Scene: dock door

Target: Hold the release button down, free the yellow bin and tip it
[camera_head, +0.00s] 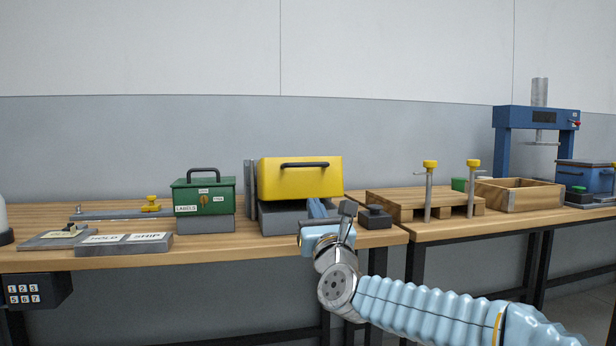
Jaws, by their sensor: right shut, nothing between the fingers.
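The yellow bin (300,180) sits upright on a grey block (282,217) at the middle of the bench, with a black handle on its front. A blue slanted piece (317,208) stands before its lower right side; I cannot tell what it belongs to. A small dark box with a black knob (376,215), apparently the release button, is on the bench right of the bin. My right gripper (346,209) is shut and empty, just left of this box and in front of the bin's right end. Whether it touches the box is unclear. My left gripper is out of view.
A green box (204,193) with labels stands left of the bin, with grey plates (124,243) before it. Right are a wooden pallet with yellow-topped posts (429,188), a wooden tray (518,196) and a blue press (502,145). My right arm covers the bench's front edge.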

